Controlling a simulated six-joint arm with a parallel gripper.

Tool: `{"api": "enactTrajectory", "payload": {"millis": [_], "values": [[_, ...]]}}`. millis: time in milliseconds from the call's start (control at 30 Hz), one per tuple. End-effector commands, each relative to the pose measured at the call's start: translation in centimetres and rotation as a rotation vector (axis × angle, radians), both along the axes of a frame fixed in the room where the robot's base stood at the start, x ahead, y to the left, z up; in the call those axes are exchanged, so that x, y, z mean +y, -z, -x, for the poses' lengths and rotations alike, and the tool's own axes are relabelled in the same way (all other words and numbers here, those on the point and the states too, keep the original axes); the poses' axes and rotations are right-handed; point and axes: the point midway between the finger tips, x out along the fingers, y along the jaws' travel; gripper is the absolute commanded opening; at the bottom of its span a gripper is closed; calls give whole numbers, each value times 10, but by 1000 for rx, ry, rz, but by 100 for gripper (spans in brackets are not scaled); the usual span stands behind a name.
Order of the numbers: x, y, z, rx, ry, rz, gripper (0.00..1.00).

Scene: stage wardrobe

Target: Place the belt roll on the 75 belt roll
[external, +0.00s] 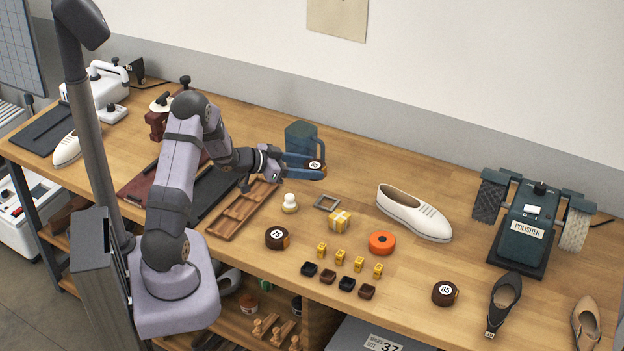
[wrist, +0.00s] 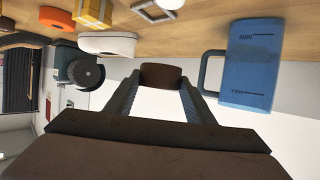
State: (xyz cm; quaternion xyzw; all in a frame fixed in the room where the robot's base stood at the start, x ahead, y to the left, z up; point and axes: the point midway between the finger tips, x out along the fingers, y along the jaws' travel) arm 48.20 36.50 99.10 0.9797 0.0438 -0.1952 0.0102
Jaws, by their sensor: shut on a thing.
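A dark brown belt roll (external: 316,166) with a white number label is held between the blue fingers of my gripper (external: 307,167), above the table in front of the blue jug; its number is too small to read surely. In the wrist view the belt roll (wrist: 160,77) sits between the tips of my gripper (wrist: 161,84). The 75 belt roll (external: 277,239) lies on the table, label up, nearer the front edge and lower left of my gripper. Nothing is on top of it. I cannot pick it out in the wrist view.
An 85 belt roll (external: 445,294) lies near the front right. The blue jug (external: 299,139) stands close behind my gripper. A white knobbed piece (external: 290,203), a grey frame (external: 327,203), a yellow box (external: 339,221) and an orange roll (external: 382,243) surround the middle.

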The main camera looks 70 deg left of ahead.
Motion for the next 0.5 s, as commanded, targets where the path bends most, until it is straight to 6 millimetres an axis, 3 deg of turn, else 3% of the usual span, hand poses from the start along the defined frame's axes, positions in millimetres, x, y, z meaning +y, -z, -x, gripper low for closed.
{"api": "enactTrajectory", "payload": {"millis": [33, 200, 333, 500], "values": [[-8, -6, 24, -1, 24, 4, 24], [-53, -14, 84, -2, 137, 0, 24], [-87, -23, 115, -1, 205, -2, 24], [-118, -33, 139, -1, 259, -3, 24]]}}
